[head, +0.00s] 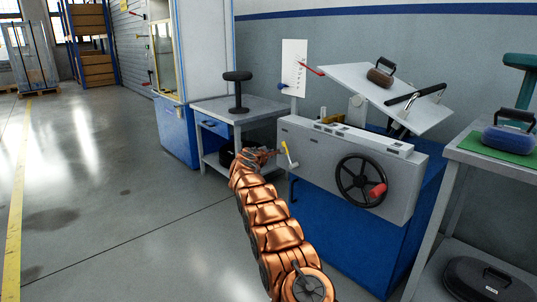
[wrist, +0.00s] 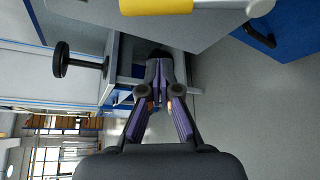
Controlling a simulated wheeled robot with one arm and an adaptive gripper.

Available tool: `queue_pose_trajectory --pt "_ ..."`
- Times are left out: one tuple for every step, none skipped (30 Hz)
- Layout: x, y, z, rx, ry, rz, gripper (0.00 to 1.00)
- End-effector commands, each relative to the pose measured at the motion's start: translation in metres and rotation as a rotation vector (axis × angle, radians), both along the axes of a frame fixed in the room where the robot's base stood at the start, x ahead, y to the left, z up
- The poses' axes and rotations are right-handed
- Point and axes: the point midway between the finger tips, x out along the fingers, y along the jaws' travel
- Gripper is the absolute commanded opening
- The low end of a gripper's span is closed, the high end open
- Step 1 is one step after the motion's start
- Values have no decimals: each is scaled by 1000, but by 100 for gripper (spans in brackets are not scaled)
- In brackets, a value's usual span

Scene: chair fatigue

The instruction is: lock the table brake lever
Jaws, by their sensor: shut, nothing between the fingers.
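A lever with a yellow grip (head: 284,147) and a pale metal arm sits on the left front of the grey machine (head: 318,150); it looks like the table brake lever. Its grip stands up, tilted slightly. In the wrist view the yellow grip (wrist: 156,6) shows large at the top edge, partly cut off. My gripper (head: 270,155) is just left of the lever in the head view. In the wrist view its fingers (wrist: 160,72) are together and empty, apart from the grip. The small gap to the lever is hard to judge in depth.
A black handwheel (head: 359,181) with a red handle is on the machine's front. A tilted white table (head: 385,103) holding a brown weight is above. A grey side table (head: 235,113) with a black stand is behind my gripper. Open floor (head: 110,190) lies left.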

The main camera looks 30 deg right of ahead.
Motion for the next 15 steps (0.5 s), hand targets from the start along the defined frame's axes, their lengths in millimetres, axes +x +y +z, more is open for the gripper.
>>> queue_pose_trajectory --pt "2 -1 3 1 1 0 0" --pt "3 -1 3 2 -1 1 0" --pt "4 -2 3 2 -1 1 0" --pt "5 -2 3 3 -1 2 0" --pt "6 -3 2 3 0 2 0" --pt "7 -4 2 3 0 2 0" --pt "8 -4 1 3 0 2 0" --pt "8 -5 2 3 0 2 0" --pt "9 -5 1 3 0 3 0" --pt "10 -6 1 3 0 3 0" --pt "10 -7 1 3 0 3 0" --pt "11 -7 1 3 -1 3 0" --pt "12 -8 1 4 0 3 0" --pt "12 -8 0 4 0 3 0" --pt "13 -9 0 4 0 3 0"
